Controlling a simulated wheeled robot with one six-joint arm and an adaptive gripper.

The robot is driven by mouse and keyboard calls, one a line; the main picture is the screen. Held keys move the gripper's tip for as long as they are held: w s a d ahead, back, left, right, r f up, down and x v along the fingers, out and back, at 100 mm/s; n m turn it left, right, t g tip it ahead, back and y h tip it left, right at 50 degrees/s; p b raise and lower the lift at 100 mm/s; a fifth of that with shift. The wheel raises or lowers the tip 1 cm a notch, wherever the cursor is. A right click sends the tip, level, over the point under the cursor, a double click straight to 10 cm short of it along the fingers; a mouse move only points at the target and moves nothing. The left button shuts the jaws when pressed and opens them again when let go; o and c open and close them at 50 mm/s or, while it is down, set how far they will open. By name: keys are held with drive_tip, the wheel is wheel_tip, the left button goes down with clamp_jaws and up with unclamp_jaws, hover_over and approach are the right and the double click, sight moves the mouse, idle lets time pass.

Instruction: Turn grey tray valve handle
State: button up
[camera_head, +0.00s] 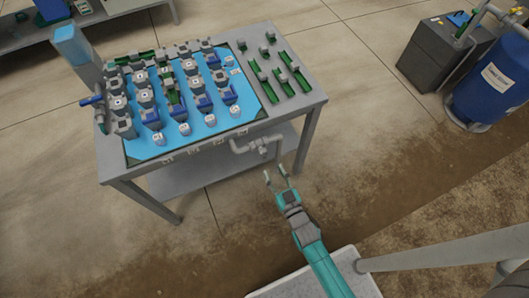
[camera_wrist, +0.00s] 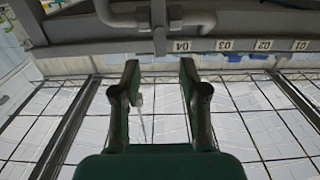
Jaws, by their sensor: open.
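A grey pipe with a valve (camera_head: 257,146) hangs under the front edge of the bench, right of its middle. In the wrist view the grey pipe (camera_wrist: 122,18) runs across the top. A narrow grey bar (camera_wrist: 159,28), seemingly the valve handle, crosses it upright in the picture. My gripper (camera_head: 275,170) is in front of and below the bench edge, close to the pipe. In the wrist view my gripper (camera_wrist: 159,85) has its two fingers wide apart with nothing between them. The bar lies beyond the fingertips, roughly centred between them, and looks apart from them.
The grey bench (camera_head: 305,110) carries a blue panel (camera_head: 195,139) with several grey and blue valve units. Numbered labels (camera_wrist: 264,45) line its front edge. A blue drum (camera_head: 485,88) and a dark tank (camera_head: 432,55) stand at right. The floor before the bench is clear.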

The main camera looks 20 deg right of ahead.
sight(265, 155)
drive_tip(key=w, duration=0.9)
clamp_jaws()
